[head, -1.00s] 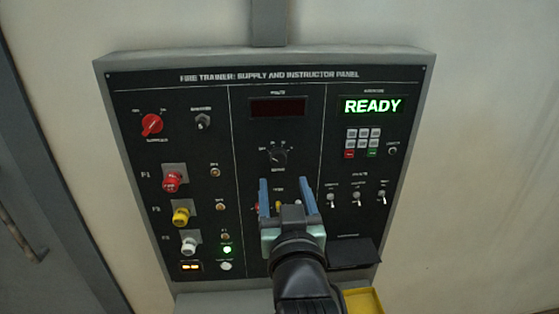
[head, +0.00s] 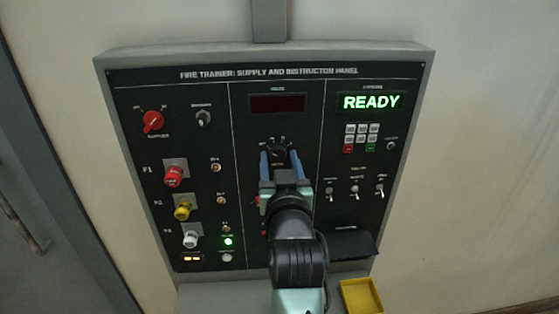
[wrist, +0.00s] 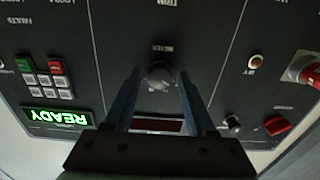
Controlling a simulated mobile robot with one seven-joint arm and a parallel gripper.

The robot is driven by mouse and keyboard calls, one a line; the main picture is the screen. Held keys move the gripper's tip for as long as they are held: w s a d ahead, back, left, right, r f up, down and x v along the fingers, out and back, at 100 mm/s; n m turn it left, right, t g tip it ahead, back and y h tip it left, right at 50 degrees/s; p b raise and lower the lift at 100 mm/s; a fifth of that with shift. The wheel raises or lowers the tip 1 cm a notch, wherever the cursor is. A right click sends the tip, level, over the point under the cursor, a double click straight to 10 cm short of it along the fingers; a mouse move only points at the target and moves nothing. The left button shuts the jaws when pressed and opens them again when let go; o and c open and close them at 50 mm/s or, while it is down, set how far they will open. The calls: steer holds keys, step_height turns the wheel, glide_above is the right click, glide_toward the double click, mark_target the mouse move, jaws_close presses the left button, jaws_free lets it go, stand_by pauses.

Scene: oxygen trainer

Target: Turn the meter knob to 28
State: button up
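The meter knob (head: 279,157) is a small dark round knob in the panel's middle column, with tick labels above it too small to read. It also shows in the wrist view (wrist: 160,75), where the picture is upside down. My gripper (head: 279,154) is open, with one blue finger on each side of the knob. In the wrist view the fingertips (wrist: 158,73) flank the knob with a gap at both sides; I cannot tell how deep they reach. The dark red meter display (head: 277,104) above the knob shows no readable digits.
The left column holds a red selector (head: 153,121) and red (head: 173,176), yellow (head: 182,210) and white (head: 190,239) knobs. At right are a green READY display (head: 371,102), a keypad (head: 362,134) and toggle switches (head: 354,191). A yellow tray (head: 361,296) sits below.

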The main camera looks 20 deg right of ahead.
jaws_close()
steer(key=m, duration=0.4)
steer(key=shift+a, duration=0.1)
steer(key=shift+m, duration=1.8)
steer(key=shift+o, duration=1.4)
jaws_free()
